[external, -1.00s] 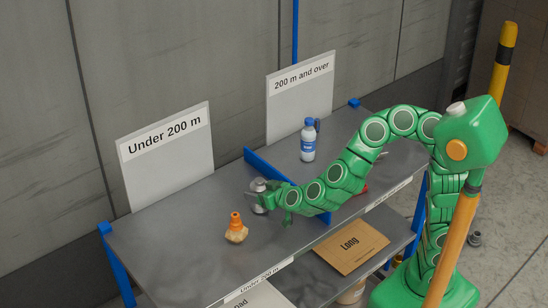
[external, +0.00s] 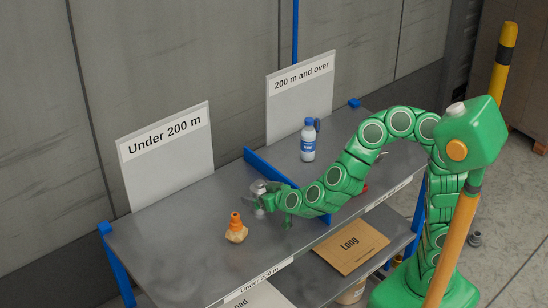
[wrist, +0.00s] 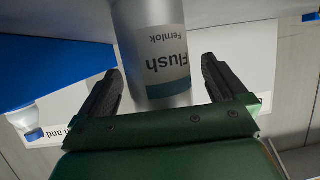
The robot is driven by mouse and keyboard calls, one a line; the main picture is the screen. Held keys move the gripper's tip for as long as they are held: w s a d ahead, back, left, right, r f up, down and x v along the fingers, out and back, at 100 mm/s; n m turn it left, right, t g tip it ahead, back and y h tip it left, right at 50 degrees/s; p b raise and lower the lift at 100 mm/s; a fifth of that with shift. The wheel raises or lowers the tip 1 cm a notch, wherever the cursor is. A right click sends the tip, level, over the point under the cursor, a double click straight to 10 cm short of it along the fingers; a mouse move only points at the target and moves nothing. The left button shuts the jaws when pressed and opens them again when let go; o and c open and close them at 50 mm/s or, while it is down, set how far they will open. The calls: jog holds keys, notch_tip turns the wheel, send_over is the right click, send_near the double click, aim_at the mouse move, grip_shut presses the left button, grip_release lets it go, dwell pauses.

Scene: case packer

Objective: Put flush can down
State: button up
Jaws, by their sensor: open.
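The flush can (wrist: 152,45), silver-grey with a white and teal label reading "Flush Fernlok", is upside down in the wrist view. It stands between the two dark fingers of my gripper (wrist: 160,88), which are open with a visible gap on each side. In the external view the can (external: 259,187) is upright on the grey bench top, left of the blue divider, on the "Under 200 m" side. My gripper (external: 268,203) is low beside it and partly hides it. Its base appears to be on the bench.
An orange-capped bottle (external: 236,229) stands close by at the front left. A blue-capped white bottle (external: 308,146) stands beyond the blue divider (external: 262,164). The "Under 200 m" sign (external: 167,160) is behind. The left bench top is clear. A "Long" carton (external: 350,247) lies on the lower shelf.

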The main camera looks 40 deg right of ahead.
aim_at(260, 182)
notch_tip(260, 182, up, 8)
jog(key=shift+r, duration=0.15)
jog(key=w+d+r, duration=0.2)
jog(key=w+d, duration=0.5)
jog(key=w, duration=0.5)
jog(key=w+d+r, duration=0.3)
jog(key=w+d, duration=0.4)
jog(key=w, duration=0.4)
jog(key=s+d+f+g, duration=0.3)
jog(key=s+d+g, duration=0.2)
jog(key=s, duration=1.4)
jog(key=s+d+f+g, duration=0.4)
jog(key=s+d+g, duration=0.1)
jog(key=s, duration=1.4)
jog(key=s+d+f+g+h, duration=0.1)
jog(key=s+d+f+g, duration=0.2)
jog(key=s, duration=1.6)
jog(key=shift+d+f+m+g, duration=0.35)
jog(key=shift+d+m+g, duration=0.05)
jog(key=shift+d+g, duration=0.6)
jog(key=shift+s, duration=0.1)
